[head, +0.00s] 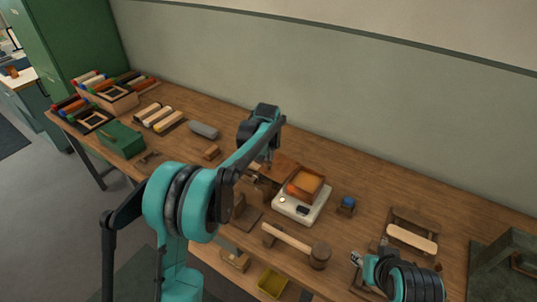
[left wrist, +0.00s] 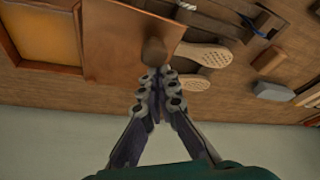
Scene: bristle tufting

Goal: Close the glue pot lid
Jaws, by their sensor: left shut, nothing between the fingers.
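The glue pot (head: 305,187) is a square copper-brown box with amber glue inside, on a white heater (head: 300,209) with a dark display. Its lid (head: 284,166) stands open on the pot's left side. In the left wrist view the lid (left wrist: 112,40) is a brown plate beside the open pot (left wrist: 45,38), with a round dark knob (left wrist: 155,52). My left gripper (left wrist: 157,77) is shut and empty, its fingertips close to the knob; I cannot tell if they touch. My right gripper (head: 357,258) is low at the right, by the bench front; its fingers are too small to read.
A wooden mallet (head: 320,256) lies in front of the heater. A small blue-topped pot (head: 347,204) stands to its right. A brush block on a wooden stand (head: 411,238) is further right. A green box (head: 122,139) and brush racks fill the left end. The bench behind the heater is clear.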

